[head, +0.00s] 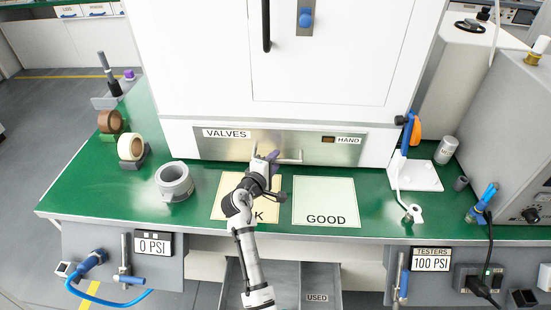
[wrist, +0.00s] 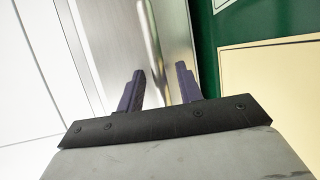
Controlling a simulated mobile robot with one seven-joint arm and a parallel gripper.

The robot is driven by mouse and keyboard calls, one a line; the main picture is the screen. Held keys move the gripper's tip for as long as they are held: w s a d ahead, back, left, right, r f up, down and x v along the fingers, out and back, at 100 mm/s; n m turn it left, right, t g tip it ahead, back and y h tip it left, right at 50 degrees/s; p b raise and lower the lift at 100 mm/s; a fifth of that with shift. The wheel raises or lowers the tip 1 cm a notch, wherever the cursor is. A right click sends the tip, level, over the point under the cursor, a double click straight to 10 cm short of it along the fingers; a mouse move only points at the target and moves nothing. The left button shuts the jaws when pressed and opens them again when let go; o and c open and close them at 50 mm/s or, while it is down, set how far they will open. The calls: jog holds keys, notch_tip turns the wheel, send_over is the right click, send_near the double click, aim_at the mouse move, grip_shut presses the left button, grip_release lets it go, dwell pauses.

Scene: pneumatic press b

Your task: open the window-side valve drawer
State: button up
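The valve drawer (head: 230,146) is a brushed-metal front marked VALVES and HAND, low on the white press cabinet. It looks shut. Its bar handle (head: 291,160) runs across the middle of the front, with its left part hidden behind my gripper (head: 272,160). In the wrist view the metal front (wrist: 105,35) fills the upper middle, and the handle (wrist: 153,38) runs down between the fingers. My gripper (wrist: 162,72) is open there, with its two dark purple fingers on either side of the handle line. I cannot tell whether they touch it.
A white stand (head: 415,178) is at right. A grey bin marked USED (head: 318,275) sits below the bench edge.

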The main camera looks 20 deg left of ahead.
jog(key=shift+w+d+f, duration=0.1)
jog(key=shift+w, duration=0.45)
grip_shut()
